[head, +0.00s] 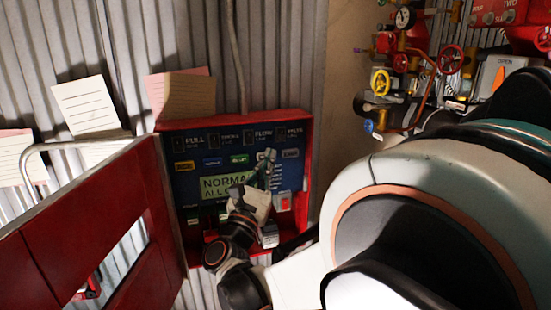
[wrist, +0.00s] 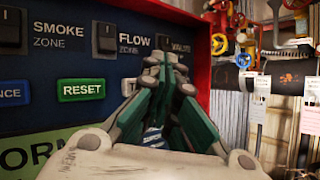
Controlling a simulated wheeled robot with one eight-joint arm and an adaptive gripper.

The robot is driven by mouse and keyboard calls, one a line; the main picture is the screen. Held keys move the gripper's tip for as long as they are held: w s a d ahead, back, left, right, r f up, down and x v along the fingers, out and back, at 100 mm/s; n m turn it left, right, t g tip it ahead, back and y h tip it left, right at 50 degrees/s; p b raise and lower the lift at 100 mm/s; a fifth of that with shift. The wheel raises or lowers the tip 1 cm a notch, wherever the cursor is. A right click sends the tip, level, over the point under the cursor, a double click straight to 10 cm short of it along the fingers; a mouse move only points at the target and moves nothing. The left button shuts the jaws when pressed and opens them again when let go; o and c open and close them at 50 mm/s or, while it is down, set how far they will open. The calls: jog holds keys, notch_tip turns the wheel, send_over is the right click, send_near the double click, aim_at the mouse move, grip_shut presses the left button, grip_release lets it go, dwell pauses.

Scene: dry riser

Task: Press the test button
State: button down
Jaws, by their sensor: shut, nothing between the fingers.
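The alarm panel (head: 185,180) has a blue face in a red box, and its buttons sit in a row under several black switches. I cannot read a test label on any button. In the wrist view a green RESET button (wrist: 83,90) shows left of my gripper (wrist: 165,62). In the head view a dark button (head: 291,154) ends the row, just right of my gripper (head: 268,156). My gripper is shut and empty, its fingertips in front of the panel face at about button-row height. Its fingers hide part of the row. I cannot tell whether the tips touch the panel.
The panel's red door (head: 85,235) hangs open at the left. A green display (head: 222,187) and a red-and-white switch (head: 283,201) sit lower on the face. Paper notes (head: 88,106) hang on the corrugated wall.

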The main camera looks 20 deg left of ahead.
dwell(0.3)
jog(key=s+d, duration=0.1)
jog(key=s, duration=0.2)
jog(key=s+d, duration=0.1)
jog(key=shift+s+d, duration=0.15)
jog(key=shift+d, duration=0.15)
dwell(0.6)
